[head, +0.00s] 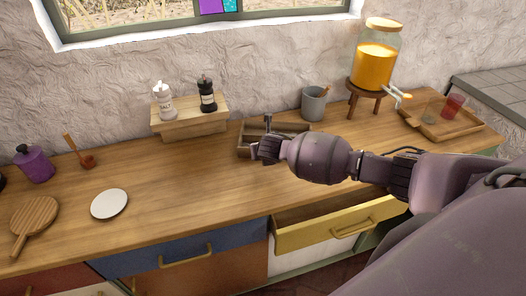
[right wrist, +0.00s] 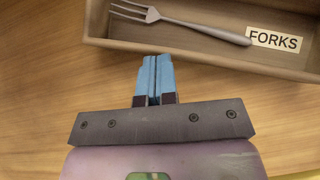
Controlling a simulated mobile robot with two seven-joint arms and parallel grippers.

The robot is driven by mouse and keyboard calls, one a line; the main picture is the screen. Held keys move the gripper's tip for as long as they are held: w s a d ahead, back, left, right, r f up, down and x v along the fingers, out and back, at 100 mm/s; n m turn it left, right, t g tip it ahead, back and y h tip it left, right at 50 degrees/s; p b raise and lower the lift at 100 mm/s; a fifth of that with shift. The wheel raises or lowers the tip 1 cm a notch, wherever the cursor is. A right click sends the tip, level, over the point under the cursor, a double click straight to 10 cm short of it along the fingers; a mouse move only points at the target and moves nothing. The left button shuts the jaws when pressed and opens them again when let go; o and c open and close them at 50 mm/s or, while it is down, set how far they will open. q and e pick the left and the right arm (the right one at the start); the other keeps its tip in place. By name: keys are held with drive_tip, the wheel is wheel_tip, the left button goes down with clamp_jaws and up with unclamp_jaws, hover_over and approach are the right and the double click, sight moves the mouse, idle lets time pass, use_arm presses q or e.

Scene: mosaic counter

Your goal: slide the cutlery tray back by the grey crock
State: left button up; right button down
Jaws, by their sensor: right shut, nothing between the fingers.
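The wooden cutlery tray (head: 244,133) sits on the counter left of and in front of the grey crock (head: 314,104), partly hidden by my right arm. In the right wrist view the tray (right wrist: 200,48) holds a fork (right wrist: 195,25) beside a FORKS label (right wrist: 274,40). My right gripper (head: 258,150) is at the tray's near side. In the right wrist view its blue fingers (right wrist: 153,62) are shut and empty, with tips right at the tray's outer wall; I cannot tell whether they touch. My left gripper is not in view.
A wooden riser (head: 190,122) with salt and pepper mills stands left of the tray. A juice dispenser (head: 376,65) on a stand is right of the crock. A yellow drawer (head: 335,228) is open below.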

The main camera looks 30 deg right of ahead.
drive_tip(key=shift+w+d, duration=0.3)
drive_tip(key=shift+w, duration=0.5)
drive_tip(key=shift+w+d, duration=0.25)
drive_tip(key=shift+w, duration=0.5)
